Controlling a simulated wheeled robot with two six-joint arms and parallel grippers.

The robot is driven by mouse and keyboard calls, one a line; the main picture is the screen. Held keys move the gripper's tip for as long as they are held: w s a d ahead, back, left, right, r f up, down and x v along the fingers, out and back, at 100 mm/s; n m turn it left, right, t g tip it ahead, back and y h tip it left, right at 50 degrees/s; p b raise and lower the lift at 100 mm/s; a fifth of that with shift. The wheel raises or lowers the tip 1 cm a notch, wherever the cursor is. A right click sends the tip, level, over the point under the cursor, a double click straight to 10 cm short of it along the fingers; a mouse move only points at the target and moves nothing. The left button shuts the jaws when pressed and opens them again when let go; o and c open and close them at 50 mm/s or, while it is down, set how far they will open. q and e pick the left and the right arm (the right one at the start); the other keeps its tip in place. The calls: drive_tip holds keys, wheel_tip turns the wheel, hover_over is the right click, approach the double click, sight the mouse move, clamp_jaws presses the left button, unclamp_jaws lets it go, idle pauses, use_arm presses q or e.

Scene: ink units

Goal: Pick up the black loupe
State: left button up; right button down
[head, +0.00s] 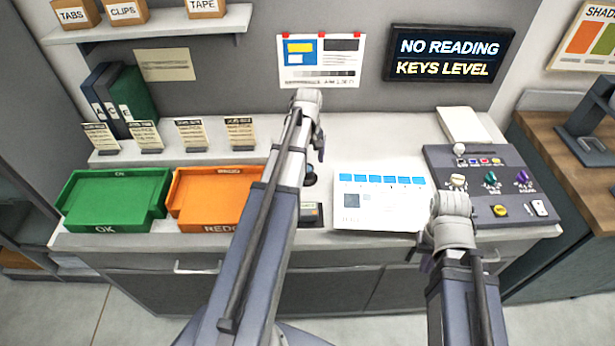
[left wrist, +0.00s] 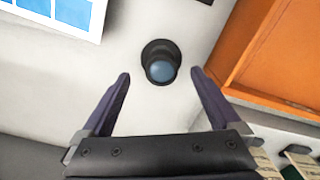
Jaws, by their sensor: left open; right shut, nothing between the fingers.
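The black loupe (head: 311,178) stands on the pale counter, between the orange tray and the printed sheet, partly hidden by my left arm in the head view. In the left wrist view the loupe (left wrist: 161,63) is round and black with a bluish lens. My left gripper (left wrist: 160,76) is open, its two purple fingers on either side of the line to the loupe, with nothing held. In the head view my left gripper (head: 319,146) is mostly hidden behind its wrist. My right gripper (head: 418,256) is shut and empty at the counter's front edge.
The orange tray (head: 182,226) and green tray (head: 80,227) lie left of the loupe. The printed sheet (head: 380,215) and the control console (head: 520,208) lie to its right. A small device (head: 312,213) sits in front of the loupe. Bare counter surrounds the loupe.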

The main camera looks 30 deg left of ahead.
use_arm(q)
drive_tip(key=shift+f, duration=0.1)
drive_tip(key=f+b, duration=0.5)
drive_tip(key=shift+a+f, duration=0.15)
drive_tip(key=shift+a, duration=0.05)
drive_tip(key=shift+c, duration=0.3)
drive_tip(key=c, duration=1.4)
drive_tip(key=shift+r, duration=0.2)
